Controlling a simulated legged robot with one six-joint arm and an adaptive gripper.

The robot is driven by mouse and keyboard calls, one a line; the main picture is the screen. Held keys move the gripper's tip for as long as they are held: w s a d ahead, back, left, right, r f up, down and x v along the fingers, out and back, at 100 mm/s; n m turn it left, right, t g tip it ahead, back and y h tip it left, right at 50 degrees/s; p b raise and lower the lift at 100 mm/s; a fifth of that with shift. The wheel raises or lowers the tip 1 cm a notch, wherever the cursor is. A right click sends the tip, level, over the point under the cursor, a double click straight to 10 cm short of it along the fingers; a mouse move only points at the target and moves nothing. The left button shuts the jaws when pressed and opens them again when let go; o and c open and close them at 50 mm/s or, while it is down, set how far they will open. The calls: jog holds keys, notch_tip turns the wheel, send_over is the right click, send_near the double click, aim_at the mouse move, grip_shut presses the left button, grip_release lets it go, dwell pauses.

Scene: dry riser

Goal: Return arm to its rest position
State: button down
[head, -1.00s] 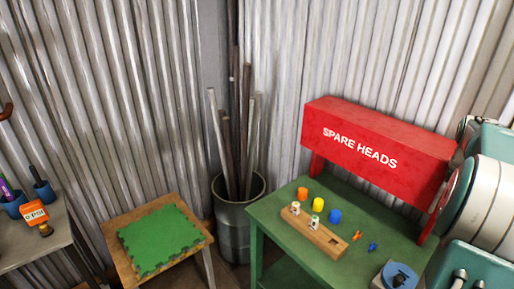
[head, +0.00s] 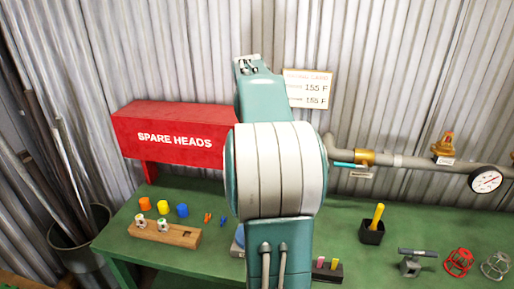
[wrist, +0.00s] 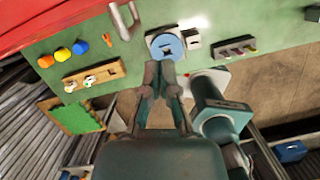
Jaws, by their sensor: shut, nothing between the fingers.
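My gripper (wrist: 160,68) shows in the wrist view with its two fingertips together and nothing between them. It is above the front edge of the green bench (wrist: 225,20), with a round blue-topped item (wrist: 166,46) just beyond the tips in the picture. In the head view my teal and white arm stands upright in the middle, in front of the green bench (head: 380,210). The gripper itself is hidden there.
A red SPARE HEADS box (head: 175,135) stands at the back left. A pipe with a gauge (head: 486,180) runs along the wall.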

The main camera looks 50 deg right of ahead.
jog(key=a+r+m+t, duration=0.25)
jog(key=a+m, duration=0.65)
jog(key=a, duration=1.6)
jog(key=s+a+f+m+t+y, duration=0.1)
jog(key=s+a+f+m, duration=0.3)
jog(key=a, duration=0.4)
jog(key=s+a+f+m+t+y, duration=0.1)
jog(key=s+a+f+m, duration=0.4)
jog(key=s+a+m, duration=0.2)
jog(key=shift+a+t+y, duration=0.3)
jog(key=shift+a+t, duration=0.05)
jog(key=shift+a, duration=0.3)
